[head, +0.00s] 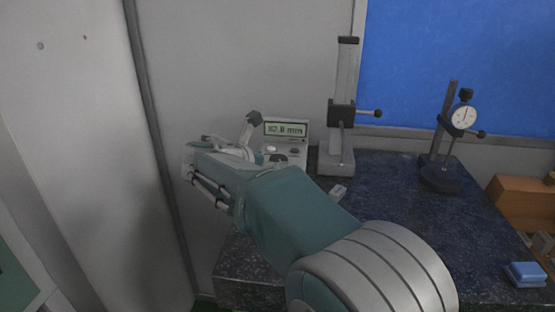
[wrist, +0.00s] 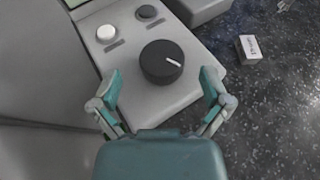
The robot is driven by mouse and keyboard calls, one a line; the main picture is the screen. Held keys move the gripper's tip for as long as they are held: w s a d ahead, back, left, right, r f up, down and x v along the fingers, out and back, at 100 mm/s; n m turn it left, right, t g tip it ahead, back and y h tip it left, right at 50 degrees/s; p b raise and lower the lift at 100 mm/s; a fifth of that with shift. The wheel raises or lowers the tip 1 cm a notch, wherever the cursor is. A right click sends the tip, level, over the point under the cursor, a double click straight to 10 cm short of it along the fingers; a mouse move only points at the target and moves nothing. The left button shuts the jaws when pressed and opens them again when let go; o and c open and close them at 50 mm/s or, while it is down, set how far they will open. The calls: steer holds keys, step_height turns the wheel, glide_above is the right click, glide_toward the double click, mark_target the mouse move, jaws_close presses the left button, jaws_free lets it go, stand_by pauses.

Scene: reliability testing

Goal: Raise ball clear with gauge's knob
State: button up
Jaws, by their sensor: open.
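The gauge's console (head: 290,131) stands behind my arm in the head view; its display reads what looks like 82.8 mm, the first digit unclear. In the wrist view its round black knob (wrist: 161,62), with a white pointer line, sits on the light grey panel. My gripper (wrist: 161,80) is open, with one teal finger on each side of the knob's near part, apart from it. I cannot make out the ball.
White (wrist: 106,34) and dark (wrist: 147,12) buttons sit beyond the knob. A small labelled block (wrist: 248,50) lies right of the panel on the dark granite table (head: 400,215). A dial indicator stand (head: 440,178) and blue block (head: 525,274) are farther right. A wall is close on the left.

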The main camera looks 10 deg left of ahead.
mark_target(276, 159)
steer(key=shift+x, duration=1.7)
steer(key=c, duration=1.2)
steer(key=shift+o, duration=0.2)
steer(key=shift+a+m+h, duration=0.1)
steer(key=shift+m+h, duration=0.3)
steer(key=shift+h, duration=0.1)
steer(key=m+g+h, duration=0.3)
steer(key=shift+m+g+h, duration=0.8)
steer(key=shift+m+g, duration=0.5)
steer(key=shift+m, duration=0.2)
steer(key=shift+s+m+g+h, duration=0.1)
steer(key=shift+m+g+h, duration=0.3)
steer(key=shift+m, duration=0.1)
